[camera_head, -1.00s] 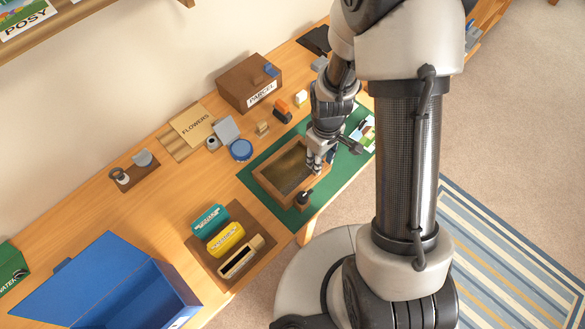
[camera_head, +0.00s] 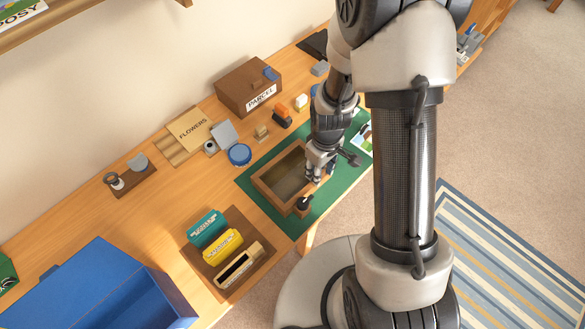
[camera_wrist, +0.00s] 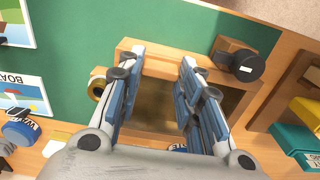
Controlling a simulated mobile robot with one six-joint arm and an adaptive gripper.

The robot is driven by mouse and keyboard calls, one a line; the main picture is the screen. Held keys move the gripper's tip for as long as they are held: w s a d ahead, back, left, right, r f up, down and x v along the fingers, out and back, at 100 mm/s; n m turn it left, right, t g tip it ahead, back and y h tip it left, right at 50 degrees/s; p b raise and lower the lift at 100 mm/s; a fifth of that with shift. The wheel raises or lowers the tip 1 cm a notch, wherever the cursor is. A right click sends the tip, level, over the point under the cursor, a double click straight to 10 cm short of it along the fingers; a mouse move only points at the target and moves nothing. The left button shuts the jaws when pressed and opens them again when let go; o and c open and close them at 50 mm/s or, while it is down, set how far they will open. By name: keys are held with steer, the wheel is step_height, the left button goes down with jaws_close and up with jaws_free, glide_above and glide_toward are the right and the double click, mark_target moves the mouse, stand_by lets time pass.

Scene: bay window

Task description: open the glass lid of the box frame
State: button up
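The box frame (camera_head: 264,192) is a wooden-rimmed tray shape with a dark interior, lying on the green mat (camera_head: 253,181). Its rim also shows in the wrist view (camera_wrist: 150,66), behind and between my fingers. I cannot make out the glass lid's edge or whether it is raised. My gripper (camera_head: 315,176) is over the frame's right-hand side, pointing down. In the wrist view my gripper (camera_wrist: 153,68) has its two fingers apart with nothing held between them. I cannot tell whether the fingertips touch the rim.
A black knob on a wooden block (camera_head: 304,203) stands at the frame's near corner, and beside a finger in the wrist view (camera_wrist: 240,66). A brass ring (camera_wrist: 97,84) lies opposite. A blue tin (camera_head: 240,154) and a brown tray (camera_head: 199,265) flank the mat.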

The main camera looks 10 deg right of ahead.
steer(key=shift+c, duration=1.4)
steer(key=shift+w+a+r+g+p, duration=0.15)
steer(key=shift+r+p, duration=0.15)
steer(key=shift+p, duration=0.25)
steer(key=shift+w+r+g+p, duration=0.15)
steer(key=shift+r+p, duration=0.1)
steer(key=shift+p, duration=0.25)
steer(key=shift+w+a+r+g+h+p, duration=0.1)
steer(key=shift+w+r+g+h+p, duration=0.05)
steer(key=shift+r+g+h+p, duration=0.3)
steer(key=shift+w+a+r+g+h+p, duration=0.2)
steer(key=shift+w+r+g+h+p, duration=0.05)
steer(key=shift+r+p, duration=0.3)
steer(key=shift+w+a+r, duration=0.1)
steer(key=shift+w+r, duration=0.1)
steer(key=shift+r, duration=0.05)
steer(key=shift+w+a+r+g+h+p, duration=0.2)
steer(key=shift+w+r+g+h+p, duration=0.1)
steer(key=shift+r+g+p, duration=0.15)
steer(key=shift+w+a+r+g+h+p, duration=0.15)
steer(key=shift+r+g+h+p, duration=0.15)
steer(key=shift+g+p, duration=0.2)
